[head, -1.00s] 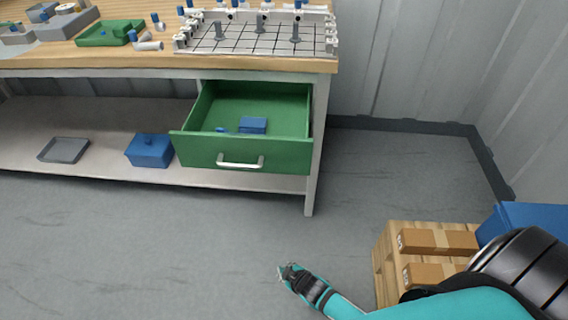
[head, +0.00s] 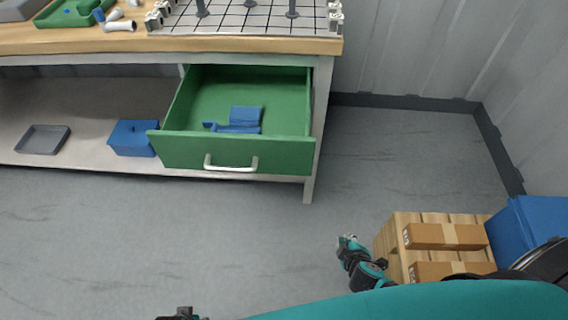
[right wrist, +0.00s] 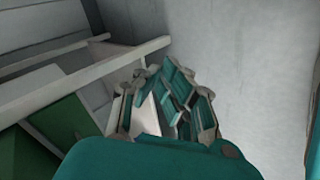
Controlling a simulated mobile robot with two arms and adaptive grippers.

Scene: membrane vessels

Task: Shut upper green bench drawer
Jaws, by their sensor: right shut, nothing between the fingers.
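The green bench drawer (head: 285,154) is pulled well out from under the right end of the bench top. Its white bar handle (head: 231,167) is on the front, and blue items (head: 240,120) lie inside. Green drawer panels (right wrist: 62,122) also appear at the lower left in the right wrist view. My right gripper (head: 347,241) is shut and empty, to the right of and in front of the drawer, apart from it. Its fingers also show in the right wrist view (right wrist: 168,95). A dark part at the bottom edge of the head view may be my left gripper; its fingers cannot be made out.
The wooden bench top (head: 100,42) holds a gridded board and a green tray. A blue box (head: 131,138) and a grey tray (head: 43,139) sit on the lower shelf. A pallet with cartons (head: 445,236) and a blue bin (head: 530,240) stand right. The floor before the drawer is clear.

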